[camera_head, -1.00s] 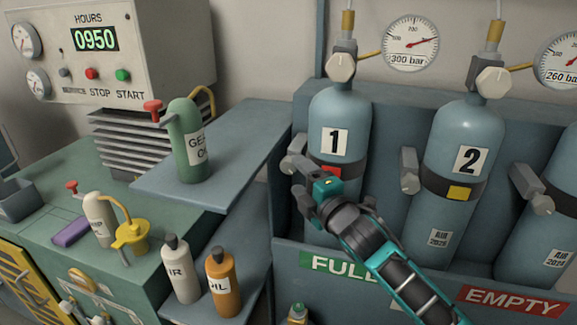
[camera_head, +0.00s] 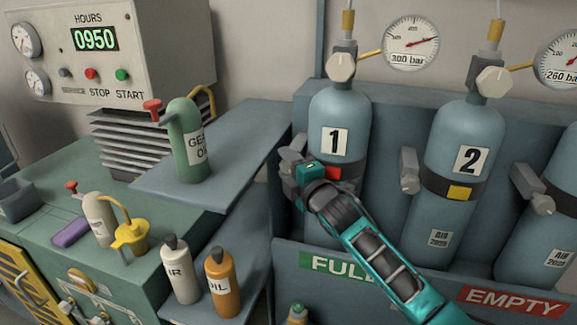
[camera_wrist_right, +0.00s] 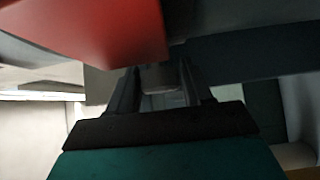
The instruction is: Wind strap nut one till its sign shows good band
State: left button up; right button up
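Cylinder one (camera_head: 323,112) is blue-grey with a dark strap. The strap's sign (camera_head: 333,173) shows red; a large red face also shows close up in the right wrist view (camera_wrist_right: 85,30). The grey strap nut one (camera_head: 290,156) sits at the strap's left side, partly hidden by my right gripper (camera_head: 293,180). In the wrist view the two dark fingers (camera_wrist_right: 158,85) stand apart, one on each side of a small grey piece. Whether they press on it I cannot tell. My left gripper is not in view.
Cylinder two (camera_head: 465,125) shows a yellow sign (camera_head: 459,193) on its strap, with its own nut (camera_head: 409,170) to the left. A third cylinder stands at the right edge. A shelf (camera_head: 235,150) with a green oil can (camera_head: 188,140) lies left of the rack.

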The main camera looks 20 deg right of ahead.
jog(key=c, duration=0.6)
jog(key=m+t+b, duration=0.1)
jog(key=b, duration=0.1)
jog(key=m+b, duration=0.1)
jog(key=b, duration=0.1)
jog(key=shift+f+t, duration=0.4)
jog(key=shift+b, duration=0.65)
jog(key=shift+r+m+t+b, duration=0.15)
jog(key=shift+m+t+b, duration=0.15)
jog(key=shift+m+t, duration=0.2)
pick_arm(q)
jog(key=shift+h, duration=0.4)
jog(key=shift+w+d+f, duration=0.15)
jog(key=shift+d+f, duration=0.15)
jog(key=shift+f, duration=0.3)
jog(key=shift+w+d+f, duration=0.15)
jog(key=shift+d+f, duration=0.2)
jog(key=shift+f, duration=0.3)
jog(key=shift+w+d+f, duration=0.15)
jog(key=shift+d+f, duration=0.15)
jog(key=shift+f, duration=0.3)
pick_arm(e)
jog(key=shift+r, duration=0.25)
jog(key=o, duration=0.9)
jog(key=shift+o, duration=0.4)
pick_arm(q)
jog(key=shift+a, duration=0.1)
pick_arm(e)
jog(key=shift+f, duration=0.15)
